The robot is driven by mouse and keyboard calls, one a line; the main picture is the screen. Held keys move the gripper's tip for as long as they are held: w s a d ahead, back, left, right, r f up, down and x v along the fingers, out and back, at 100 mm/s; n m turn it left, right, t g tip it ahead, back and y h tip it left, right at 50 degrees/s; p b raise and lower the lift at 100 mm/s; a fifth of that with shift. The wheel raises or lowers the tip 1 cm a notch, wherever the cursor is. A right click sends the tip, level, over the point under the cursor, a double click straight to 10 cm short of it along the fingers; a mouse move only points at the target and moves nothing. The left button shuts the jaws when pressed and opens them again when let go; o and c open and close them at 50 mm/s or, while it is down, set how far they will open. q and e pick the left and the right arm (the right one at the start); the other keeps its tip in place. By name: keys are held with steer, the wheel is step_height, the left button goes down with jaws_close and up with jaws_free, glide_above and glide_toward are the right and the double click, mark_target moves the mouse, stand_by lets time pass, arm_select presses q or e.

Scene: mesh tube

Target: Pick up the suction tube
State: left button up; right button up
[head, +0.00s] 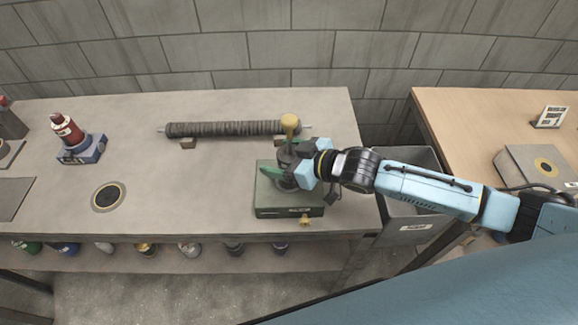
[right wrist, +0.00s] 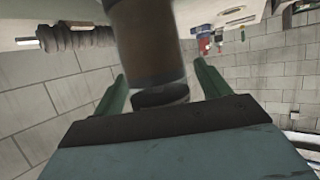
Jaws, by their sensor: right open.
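A long dark ribbed tube (head: 232,129) lies level on small blocks at the back of the grey table. An upright dark, brownish cylinder (head: 289,150) with a yellow knob on top (head: 289,121) stands on a green-grey box (head: 290,210). I cannot tell for sure which of these is the suction tube. My right gripper (head: 278,175), with green fingers, reaches in from the right at the cylinder. In the right wrist view the cylinder (right wrist: 148,45) stands between the open fingers (right wrist: 160,90), with gaps beside it. The ribbed tube also shows there (right wrist: 75,40). My left gripper is out of view.
A red bottle (head: 67,128) stands on a blue base at the left, near a round dark disc (head: 108,197). A grey bin (head: 408,230) sits between the grey table (head: 180,205) and a wooden table (head: 470,125).

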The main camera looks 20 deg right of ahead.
steer(key=shift+r, duration=0.1)
steer(key=c, duration=1.2)
